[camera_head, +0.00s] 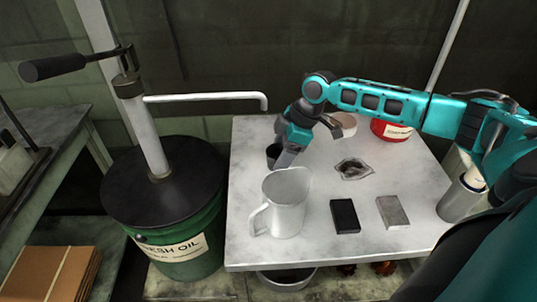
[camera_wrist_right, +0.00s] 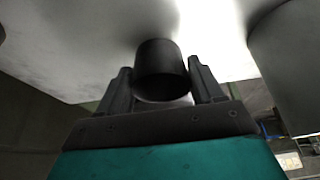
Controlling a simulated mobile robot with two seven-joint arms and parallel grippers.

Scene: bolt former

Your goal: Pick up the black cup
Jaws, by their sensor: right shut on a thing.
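The black cup (camera_head: 272,155) is at the left edge of the white table (camera_head: 330,255) in the head view, partly hidden by my right gripper (camera_head: 283,157). In the right wrist view the black cup (camera_wrist_right: 161,70) sits between the two fingers of the right gripper (camera_wrist_right: 161,85), which is shut on it. Whether the cup's base touches the table is hard to tell. My left gripper is in neither view.
A grey pitcher (camera_head: 290,200) stands just in front of the right gripper. A black block (camera_head: 345,216), a grey block (camera_head: 392,211), a rag (camera_head: 353,168) and a red can (camera_head: 390,130) are further right. A green oil drum (camera_head: 180,245) with a pump stands left of the table.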

